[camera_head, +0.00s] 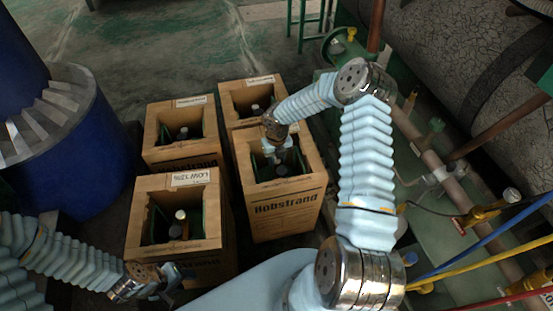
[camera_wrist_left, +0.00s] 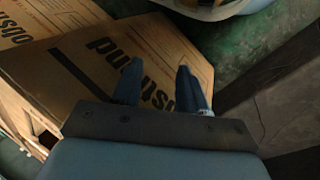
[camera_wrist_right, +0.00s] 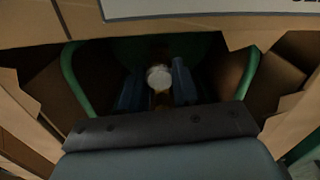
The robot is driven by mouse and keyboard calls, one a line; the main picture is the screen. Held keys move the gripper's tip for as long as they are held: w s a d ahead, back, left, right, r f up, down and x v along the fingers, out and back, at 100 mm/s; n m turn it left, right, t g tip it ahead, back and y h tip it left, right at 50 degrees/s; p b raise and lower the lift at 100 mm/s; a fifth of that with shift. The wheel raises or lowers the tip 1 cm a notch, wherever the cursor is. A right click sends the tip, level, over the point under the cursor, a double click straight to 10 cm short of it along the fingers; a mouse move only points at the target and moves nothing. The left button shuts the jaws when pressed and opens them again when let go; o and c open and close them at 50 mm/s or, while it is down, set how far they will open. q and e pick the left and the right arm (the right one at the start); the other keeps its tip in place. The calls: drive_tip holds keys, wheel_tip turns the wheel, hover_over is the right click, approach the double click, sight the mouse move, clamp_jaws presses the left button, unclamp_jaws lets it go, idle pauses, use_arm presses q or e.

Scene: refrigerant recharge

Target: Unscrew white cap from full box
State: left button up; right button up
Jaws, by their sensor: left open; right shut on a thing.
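My right gripper (camera_head: 280,158) reaches down into the open top of the front-right cardboard box (camera_head: 290,208), printed "Hobstrand". In the right wrist view, its fingers (camera_wrist_right: 158,86) are shut on a round white cap (camera_wrist_right: 160,77) inside the opening, with green cylinder rails at both sides. The arm hides that box's label, if it has one. My left gripper (camera_head: 182,272) is open and empty at the front of the front-left box (camera_head: 150,236). In the left wrist view, its fingers (camera_wrist_left: 160,85) point toward a printed cardboard wall (camera_wrist_left: 110,60).
The front-left box has a white cap (camera_head: 180,214) and a label (camera_head: 190,177) that seems to start "LOW". Two more boxes stand behind, back-left (camera_head: 160,158) and back-right (camera_head: 236,88). A blue drum (camera_head: 75,150) stands left; pipes and coloured hoses (camera_head: 490,250) are right.

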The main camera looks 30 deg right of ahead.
sight(276, 160)
drive_tip(key=shift+r, duration=2.5)
